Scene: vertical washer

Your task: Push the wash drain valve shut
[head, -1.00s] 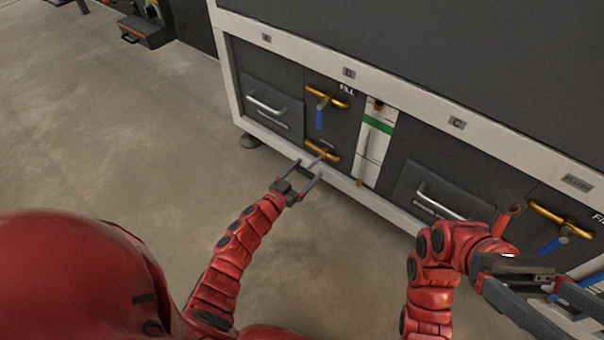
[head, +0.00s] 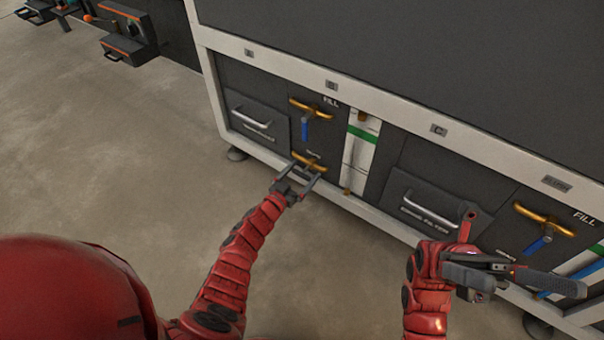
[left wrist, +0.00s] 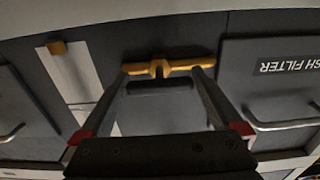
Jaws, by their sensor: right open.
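The drain valve (head: 303,157) is a brass fitting low on the dark panel, below the upper FILL valve. It also shows at the top middle of the left wrist view (left wrist: 160,66), with a dark handle (left wrist: 160,86) below its middle. My left gripper (head: 308,166) is open in front of this valve. In the left wrist view its fingers (left wrist: 160,76) reach up on both sides of the handle, with tips near the brass bar. Contact cannot be told. My right gripper (head: 552,274) is open and apart from the valve, at the lower right.
The FILL valve (head: 318,107) with a blue handle sits just above. A drawer (head: 253,117) with a bar handle is to its left, a white gauge strip (head: 358,153) to its right. Another blue-handled FILL valve (head: 545,220) is near my right gripper. The concrete floor (head: 110,160) at left is clear.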

